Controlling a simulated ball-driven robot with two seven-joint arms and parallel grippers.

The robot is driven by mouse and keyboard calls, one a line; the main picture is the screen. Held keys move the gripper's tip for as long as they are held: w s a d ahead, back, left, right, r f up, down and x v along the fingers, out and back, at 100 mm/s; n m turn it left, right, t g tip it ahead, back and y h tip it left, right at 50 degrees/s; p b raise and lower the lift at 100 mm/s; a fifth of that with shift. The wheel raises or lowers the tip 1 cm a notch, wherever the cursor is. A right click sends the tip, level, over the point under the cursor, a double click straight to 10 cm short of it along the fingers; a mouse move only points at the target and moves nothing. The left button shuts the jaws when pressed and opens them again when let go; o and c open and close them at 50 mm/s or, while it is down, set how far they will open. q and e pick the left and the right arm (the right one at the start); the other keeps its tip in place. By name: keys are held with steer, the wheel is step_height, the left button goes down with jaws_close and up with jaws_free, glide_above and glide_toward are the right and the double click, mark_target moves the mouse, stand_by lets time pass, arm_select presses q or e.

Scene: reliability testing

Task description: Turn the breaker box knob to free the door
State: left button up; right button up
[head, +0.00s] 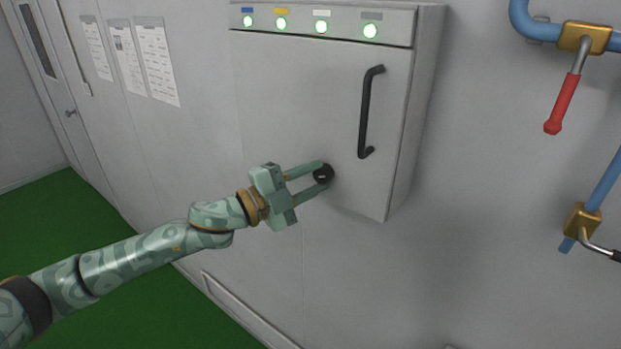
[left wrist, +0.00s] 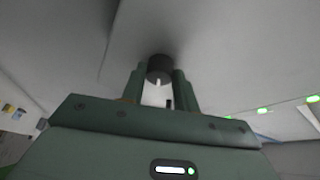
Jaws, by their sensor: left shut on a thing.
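The grey breaker box (head: 300,90) hangs on the wall in the upper middle of the head view, its door flat against the front. A small round black knob (head: 324,174) sits low on the door, left of and below the black bar handle (head: 367,112). My left gripper (head: 318,180) reaches in from the left with one finger above and one below the knob, shut on it. In the left wrist view the dark knob (left wrist: 160,66) sits between the tips of both fingers. My right gripper is in neither view.
Green lights (head: 321,27) line the strip above the door. Blue pipes with a red-handled valve (head: 563,103) and a lower brass valve (head: 581,222) are on the wall at right. Paper sheets (head: 157,60) hang at left. The green floor (head: 70,250) is clear.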

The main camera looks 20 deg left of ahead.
arm_select(q)
steer(key=o, duration=1)
steer(key=b+v, duration=0.8)
steer(key=v, duration=0.8)
steer(key=shift+s, duration=0.15)
